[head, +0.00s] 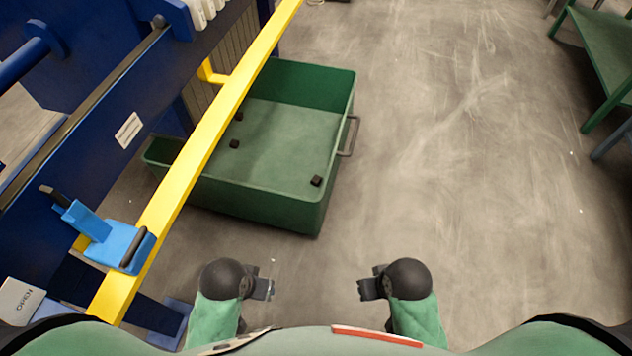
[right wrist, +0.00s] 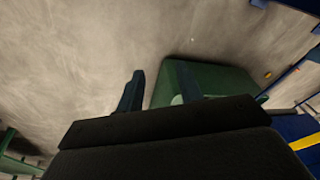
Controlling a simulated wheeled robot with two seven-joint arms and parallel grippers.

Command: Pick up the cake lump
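Three small dark lumps lie on the floor of the green bin: one near its front right corner (head: 316,181), one at the left (head: 235,144) and one just behind that (head: 239,116). I cannot tell which is the task's cake lump. My left gripper (head: 268,288) is in front of the bin, apart from it; its finger gap cannot be made out. My right gripper (head: 366,286) is to the right, also clear of the bin. In the right wrist view its two fingers (right wrist: 158,92) stand apart with nothing visible between them.
The green bin (head: 270,212) has a grey handle (head: 349,136) on its right side. A yellow rail (head: 190,163) crosses above its left part, beside the blue press (head: 95,110). A green table (head: 600,50) stands at far right. The concrete floor between is clear.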

